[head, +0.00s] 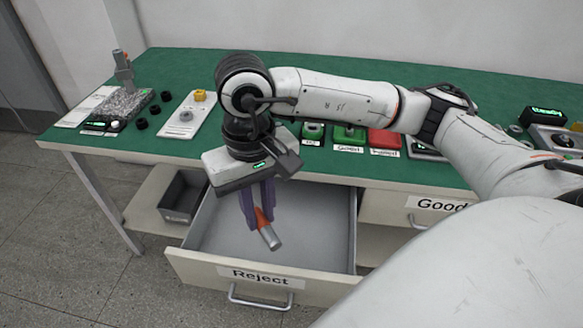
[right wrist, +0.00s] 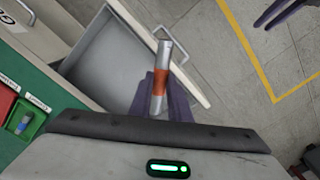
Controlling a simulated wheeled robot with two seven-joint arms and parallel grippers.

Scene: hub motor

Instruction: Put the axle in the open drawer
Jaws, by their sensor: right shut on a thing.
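The axle (head: 268,234) is a short silver rod with an orange band. My right gripper (head: 258,213) is shut on it with purple fingers and holds it tilted over the open drawer. The axle also shows in the right wrist view (right wrist: 162,70), upright in the picture between the fingers. The open drawer (head: 318,235) is grey inside, empty where visible, and its front is labelled Reject. It shows in the right wrist view (right wrist: 108,65) too. Purple fingers of my left gripper (right wrist: 286,12) show at the top right edge of the right wrist view, cut off.
The green table (head: 350,75) stands behind and above the drawer. Red and green bins (head: 384,139) sit near its front edge. A closed drawer labelled Good (head: 395,208) is to the right. A dark grey bin (head: 183,196) is on the shelf at left.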

